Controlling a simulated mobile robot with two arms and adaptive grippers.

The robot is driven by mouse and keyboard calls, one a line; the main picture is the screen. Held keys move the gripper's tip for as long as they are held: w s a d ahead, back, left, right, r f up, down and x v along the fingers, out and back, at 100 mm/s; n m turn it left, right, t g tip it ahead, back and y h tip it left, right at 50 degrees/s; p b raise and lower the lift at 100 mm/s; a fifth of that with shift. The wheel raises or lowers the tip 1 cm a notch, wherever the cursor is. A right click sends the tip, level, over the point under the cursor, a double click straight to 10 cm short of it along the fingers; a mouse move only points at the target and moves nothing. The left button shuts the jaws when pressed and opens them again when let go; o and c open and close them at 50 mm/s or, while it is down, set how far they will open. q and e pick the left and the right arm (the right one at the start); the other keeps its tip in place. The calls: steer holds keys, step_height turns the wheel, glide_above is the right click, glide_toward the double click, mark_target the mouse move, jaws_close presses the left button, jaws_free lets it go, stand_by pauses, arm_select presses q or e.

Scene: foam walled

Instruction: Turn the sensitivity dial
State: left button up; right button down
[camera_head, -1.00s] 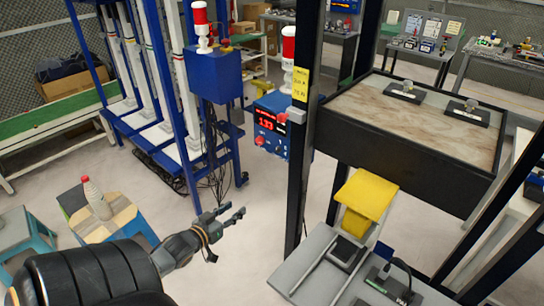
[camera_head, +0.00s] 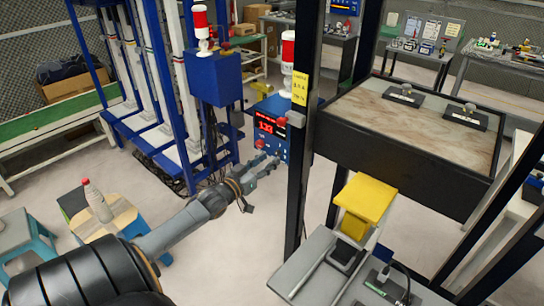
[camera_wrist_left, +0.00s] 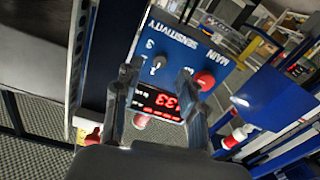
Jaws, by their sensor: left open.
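The blue control box (camera_head: 272,140) with a red lit display (camera_head: 268,127) stands behind the dark post in the head view. In the left wrist view, its panel (camera_wrist_left: 185,40) reads "SENSITIVITY" and "MAIN". The small grey sensitivity dial (camera_wrist_left: 159,62) shows between my fingertips, with numbers near it. A red knob (camera_wrist_left: 204,80) is to its right, close to one finger. My left gripper (camera_head: 268,166) is open at the lower front of the box; its two fingers frame the dial in the left wrist view (camera_wrist_left: 157,73). Contact with the dial cannot be told. My right gripper is out of view.
A dark upright post (camera_head: 297,170) with a yellow note (camera_head: 300,88) stands just right of my left gripper. A blue rack (camera_head: 180,110) is to the left. A stool with a bottle (camera_head: 97,200) is at lower left. Open floor lies around the forearm.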

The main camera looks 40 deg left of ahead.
mark_target(278, 153)
arm_select(q)
steer(key=shift+w+a, duration=0.1)
steer(key=shift+w, duration=1.35)
jaws_close()
steer(key=shift+m, duration=0.3)
steer(key=m, duration=0.5)
steer(key=shift+m, duration=0.3)
steer(key=m, duration=0.5)
steer(key=shift+m, duration=0.3)
